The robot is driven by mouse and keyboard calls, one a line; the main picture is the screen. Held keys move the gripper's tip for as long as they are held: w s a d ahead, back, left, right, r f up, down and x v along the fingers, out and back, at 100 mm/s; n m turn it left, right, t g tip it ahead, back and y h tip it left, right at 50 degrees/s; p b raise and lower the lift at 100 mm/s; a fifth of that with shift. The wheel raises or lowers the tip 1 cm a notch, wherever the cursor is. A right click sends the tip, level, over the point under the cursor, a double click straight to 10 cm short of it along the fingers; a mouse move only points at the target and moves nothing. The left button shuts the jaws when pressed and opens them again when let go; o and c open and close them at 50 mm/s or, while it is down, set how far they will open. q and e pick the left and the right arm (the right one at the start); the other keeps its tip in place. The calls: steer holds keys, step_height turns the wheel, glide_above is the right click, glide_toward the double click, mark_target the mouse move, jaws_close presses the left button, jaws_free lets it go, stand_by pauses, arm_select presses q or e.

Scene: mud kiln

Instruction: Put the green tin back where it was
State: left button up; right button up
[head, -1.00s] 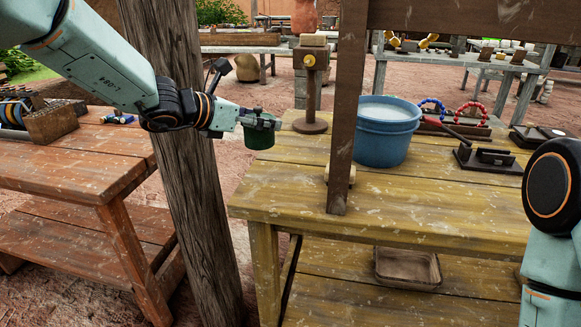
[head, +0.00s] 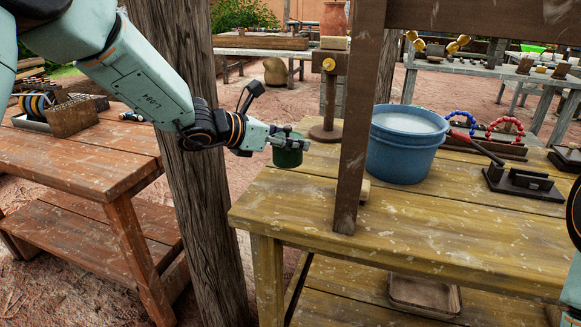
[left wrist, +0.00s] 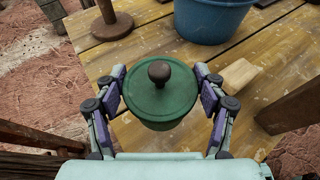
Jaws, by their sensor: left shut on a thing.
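The green tin (head: 288,156) is round, with a lid and a dark knob that shows in the left wrist view (left wrist: 160,88). My left gripper (head: 284,146) is shut on the tin, with a finger on each side of it in the left wrist view (left wrist: 160,97). The tin is upright at the left end of the yellow wooden table (head: 300,215). I cannot tell whether its base touches the tabletop. My right gripper is not in view.
A blue bucket (head: 402,150) stands right of a wooden post (head: 354,150). A brown stand (head: 328,105) is behind the tin. A thick trunk post (head: 200,190) is beside my left arm. A small wood block (left wrist: 238,75) lies right of the tin.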

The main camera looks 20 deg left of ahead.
mark_target(289, 159)
arm_select(q)
steer(key=shift+w+d+f, duration=0.15)
steer(key=shift+f, duration=0.35)
steer(key=shift+w+d+f, duration=0.1)
steer(key=shift+w+f, duration=0.05)
steer(key=shift+f, duration=0.3)
steer(key=f, duration=0.1)
steer(key=b, duration=0.1)
steer(key=s+f, duration=0.1)
steer(key=shift+a+f, duration=0.3)
steer(key=shift+w+d+f+b, duration=0.1)
steer(key=shift+w+f+b, duration=0.1)
steer(key=shift+f+b, duration=0.15)
steer(key=shift+w+d+f, duration=0.1)
steer(key=shift+w+d, duration=0.05)
steer(key=shift+w, duration=0.1)
steer(key=shift+s, duration=0.3)
steer(key=o, duration=0.8)
steer(key=shift+w, duration=0.1)
steer(key=o, duration=0.3)
steer(key=shift+w+f, duration=0.15)
steer(key=shift+o, duration=0.3)
